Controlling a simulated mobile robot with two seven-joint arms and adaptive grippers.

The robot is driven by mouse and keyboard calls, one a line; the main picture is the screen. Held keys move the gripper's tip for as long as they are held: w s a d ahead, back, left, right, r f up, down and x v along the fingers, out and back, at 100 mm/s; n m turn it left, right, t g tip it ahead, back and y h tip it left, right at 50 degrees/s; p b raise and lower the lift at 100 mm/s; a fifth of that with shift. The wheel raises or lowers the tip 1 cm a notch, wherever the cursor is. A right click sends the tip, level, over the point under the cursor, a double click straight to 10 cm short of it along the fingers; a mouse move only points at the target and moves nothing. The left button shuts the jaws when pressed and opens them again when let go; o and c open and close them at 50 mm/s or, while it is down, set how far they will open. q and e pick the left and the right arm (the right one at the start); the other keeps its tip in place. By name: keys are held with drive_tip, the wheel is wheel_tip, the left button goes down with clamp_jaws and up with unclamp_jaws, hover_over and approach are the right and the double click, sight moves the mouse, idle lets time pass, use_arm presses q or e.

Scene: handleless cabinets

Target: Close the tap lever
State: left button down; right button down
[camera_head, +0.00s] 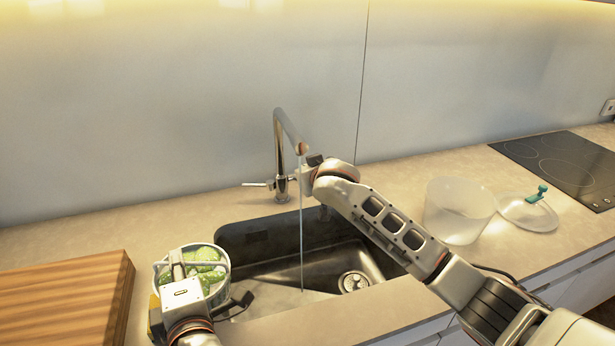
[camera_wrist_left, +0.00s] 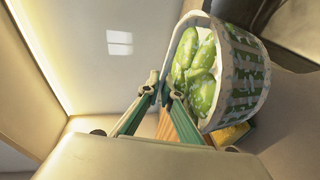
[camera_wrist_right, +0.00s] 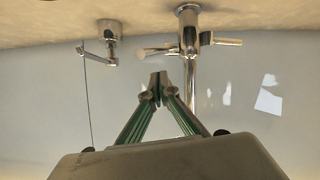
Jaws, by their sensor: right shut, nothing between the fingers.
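A chrome tap (camera_head: 279,150) stands behind the sink, with a thin stream of water (camera_head: 302,230) falling from its spout. A thin lever (camera_head: 256,184) sticks out to the left of its base; in the right wrist view the tap is upside down and the lever (camera_wrist_right: 226,41) points right. My right gripper (camera_head: 308,174) is just right of the tap post; its fingertips (camera_wrist_right: 158,82) are together and empty, apart from the lever. My left gripper (camera_wrist_left: 160,90) is pinched at the rim of a white-and-green bowl (camera_wrist_left: 240,80) of green vegetables.
The sink (camera_head: 265,243) lies in front of the tap. A wooden board (camera_head: 75,300) is at the left. A clear container (camera_head: 458,210), a lid (camera_head: 528,213) and a hob (camera_head: 565,165) are at the right. A small chrome fitting (camera_wrist_right: 108,40) stands beside the tap.

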use_arm(q)
drive_tip(key=shift+r, duration=0.2)
use_arm(e)
drive_tip(key=shift+s+d+f, duration=0.1)
drive_tip(key=shift+d+f, duration=0.05)
drive_tip(key=shift+f, duration=0.35)
drive_tip(key=shift+s+d+f, duration=0.1)
drive_tip(key=shift+f, duration=0.4)
use_arm(q)
drive_tip(key=shift+f, duration=0.1)
